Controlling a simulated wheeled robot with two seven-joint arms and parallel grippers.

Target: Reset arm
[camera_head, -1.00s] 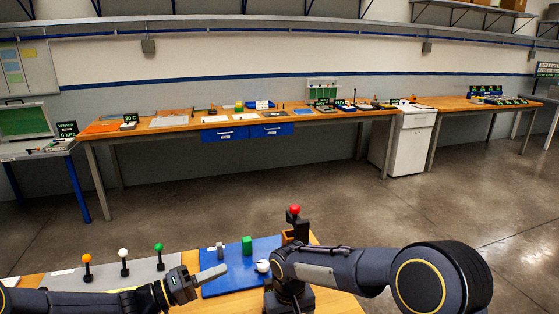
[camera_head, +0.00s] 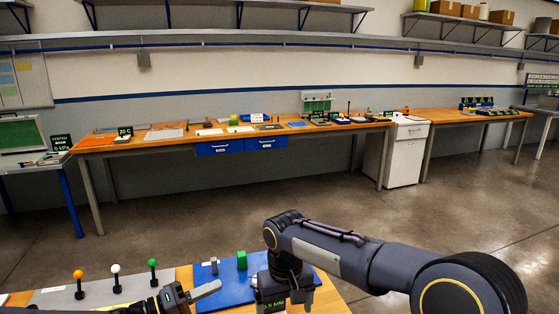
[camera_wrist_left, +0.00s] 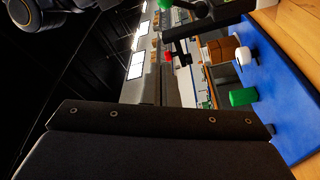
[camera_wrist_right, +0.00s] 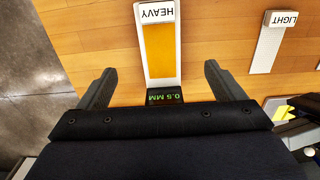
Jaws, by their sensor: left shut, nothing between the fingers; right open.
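My left gripper (camera_head: 207,289) is shut and empty, low over the front edge of the blue mat (camera_head: 206,274) in the head view. Its dark body fills the lower part of the left wrist view. My right arm comes in from the right, with its wrist bent down beside the mat. In the right wrist view my right gripper (camera_wrist_right: 160,68) is open and empty. Its fingers are spread on either side of a tray marked HEAVY (camera_wrist_right: 160,50) with a yellow strip, and I cannot tell the height above it. A small 0.5 MM display (camera_wrist_right: 165,97) shows beyond the palm edge.
A green block (camera_head: 241,260) and a grey piece (camera_head: 214,266) stand on the mat. Orange (camera_head: 78,275), white (camera_head: 115,270) and green (camera_head: 152,263) knobs stand to the left. A LIGHT tray (camera_wrist_right: 270,45) lies right of HEAVY. Open floor separates the far bench (camera_head: 150,146).

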